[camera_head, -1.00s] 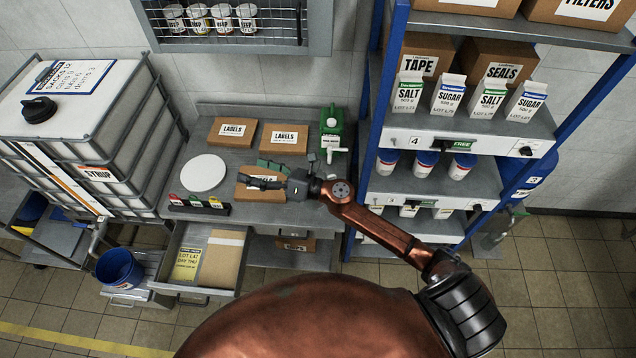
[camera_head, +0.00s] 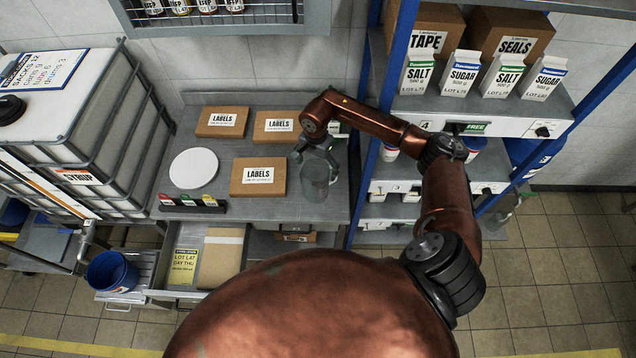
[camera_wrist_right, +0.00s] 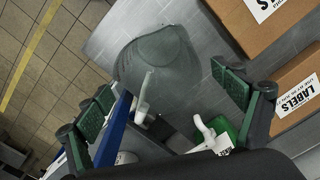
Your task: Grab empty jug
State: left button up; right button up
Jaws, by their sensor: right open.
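A clear greyish jug (camera_head: 315,180) stands on the grey worktable, right of the front labels box. It looks empty. In the right wrist view the jug (camera_wrist_right: 160,60) shows from above, with a pale handle-like strip at its near side. My right gripper (camera_head: 316,158) is just behind and above the jug in the head view, pointing down. In the wrist view its two green-padded fingers (camera_wrist_right: 165,98) are spread wide, with the jug beyond and between them. I cannot tell whether a finger touches it. My left gripper is not in view.
Cardboard labels boxes (camera_head: 258,177) sit left of the jug. A green container with a white top (camera_wrist_right: 222,132) is close to the right finger. A blue-framed shelf (camera_head: 381,90) stands right of the table. A white disc (camera_head: 194,168) lies at left; an open drawer (camera_head: 205,262) juts out in front.

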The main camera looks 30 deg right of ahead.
notch_tip(320, 180, down, 7)
jog(key=p, duration=0.3)
jog(key=shift+a, duration=0.1)
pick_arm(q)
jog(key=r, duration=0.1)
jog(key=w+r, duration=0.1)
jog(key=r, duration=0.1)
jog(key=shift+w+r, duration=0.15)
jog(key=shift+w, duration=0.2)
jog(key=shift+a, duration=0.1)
pick_arm(e)
jog(key=shift+s, duration=0.1)
jog(key=c, duration=0.3)
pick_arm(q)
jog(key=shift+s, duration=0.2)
pick_arm(e)
jog(key=c, duration=1)
